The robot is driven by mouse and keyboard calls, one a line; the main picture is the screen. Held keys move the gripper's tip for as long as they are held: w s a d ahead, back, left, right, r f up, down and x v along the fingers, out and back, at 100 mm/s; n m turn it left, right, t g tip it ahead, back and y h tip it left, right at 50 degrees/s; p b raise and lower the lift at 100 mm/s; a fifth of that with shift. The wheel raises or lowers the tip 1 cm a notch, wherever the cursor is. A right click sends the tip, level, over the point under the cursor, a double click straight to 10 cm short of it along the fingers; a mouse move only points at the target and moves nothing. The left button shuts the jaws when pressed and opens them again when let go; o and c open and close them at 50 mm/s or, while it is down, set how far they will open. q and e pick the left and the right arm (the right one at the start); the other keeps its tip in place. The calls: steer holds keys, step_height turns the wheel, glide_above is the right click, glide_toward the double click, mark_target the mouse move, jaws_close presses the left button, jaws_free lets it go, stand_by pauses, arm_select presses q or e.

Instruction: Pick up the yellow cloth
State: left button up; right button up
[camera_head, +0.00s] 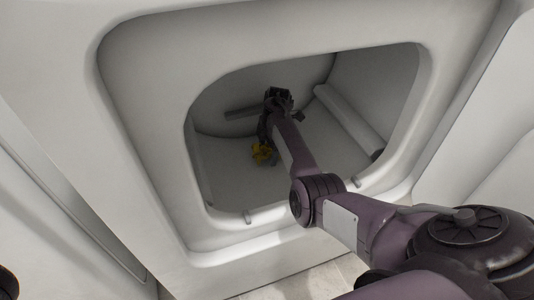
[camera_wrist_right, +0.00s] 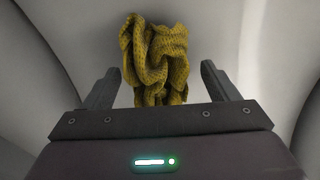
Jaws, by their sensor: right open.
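The yellow cloth (camera_head: 262,152) lies crumpled on the floor of the white machine's drum, partly hidden by my right arm in the head view. In the right wrist view the cloth (camera_wrist_right: 157,55) is a knitted, bunched heap ahead of the jaws, its lower end showing between the fingers. My right gripper (camera_wrist_right: 158,85) is open, with one finger on each side of the cloth's near end and a visible gap to each. In the head view the right gripper (camera_head: 266,134) is inside the drum just by the cloth, dark and hard to make out.
The white machine's opening (camera_head: 193,165) has a thick rounded rim around my right arm. A raised rib (camera_head: 345,115) runs along the drum's right side, and another bar (camera_head: 243,113) is at the back. The drum floor left of the cloth is clear.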

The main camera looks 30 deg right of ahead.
steer(key=shift+c, duration=0.4)
steer(key=c, duration=1)
